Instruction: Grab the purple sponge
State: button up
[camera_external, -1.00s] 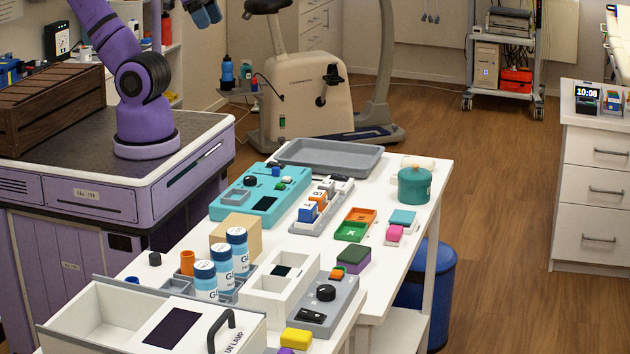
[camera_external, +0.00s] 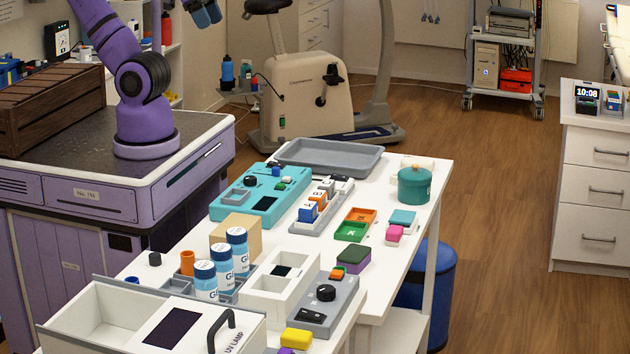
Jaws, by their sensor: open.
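A two-tone block in purple and green (camera_external: 353,259), sponge-like in shape, lies on the white table right of the white divided tray. A small purple piece (camera_external: 287,351) shows at the bottom edge beside a yellow block, mostly cut off by the frame. I cannot tell for certain which of these is the purple sponge. My gripper (camera_external: 207,14) shows only in part at the top edge, with bluish fingers, open and empty. It is high up and far from both purple things.
The white table (camera_external: 400,268) is crowded. Blue-capped bottles (camera_external: 222,262) and a UV lamp box (camera_external: 172,327) stand at the left front. A grey tray (camera_external: 330,158) lies at the back.

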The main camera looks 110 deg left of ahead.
jog(key=o, duration=0.8)
jog(key=m+g, duration=0.2)
jog(key=g, duration=0.3)
send_over(353, 252)
notch_tip(353, 252, down, 38)
jog(key=shift+f, duration=5.5)
